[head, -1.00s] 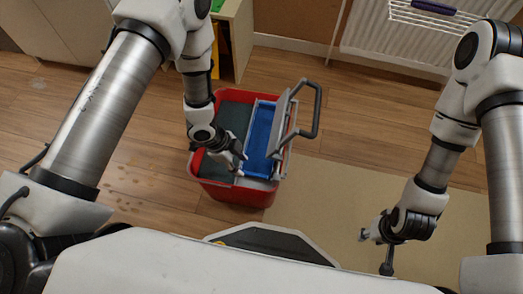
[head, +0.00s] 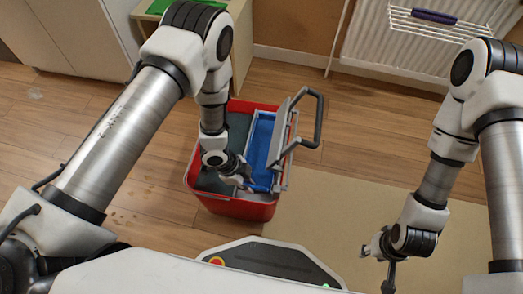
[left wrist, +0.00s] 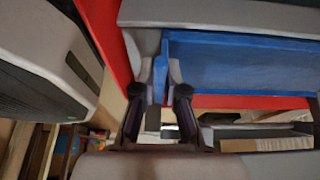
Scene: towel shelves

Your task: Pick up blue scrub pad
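I cannot make out a separate blue scrub pad. A blue wringer insert (head: 262,142) sits in the red bucket (head: 243,208); its blue face also shows in the left wrist view (left wrist: 240,68). My left gripper (head: 242,180) reaches down to the bucket's near part, beside the blue insert. In the left wrist view its fingers (left wrist: 162,76) are apart, with the insert's blue edge between them; whether they touch it I cannot tell. My right gripper (head: 378,248) hangs above the beige mat, away from the bucket; its finger opening is unclear.
A grey wringer handle (head: 317,120) rises from the bucket's right side. The beige mat (head: 330,200) lies right of it. A white rack (head: 450,30) with a purple item (head: 434,17) hangs on the radiator. Wooden floor (head: 95,130) is open at left.

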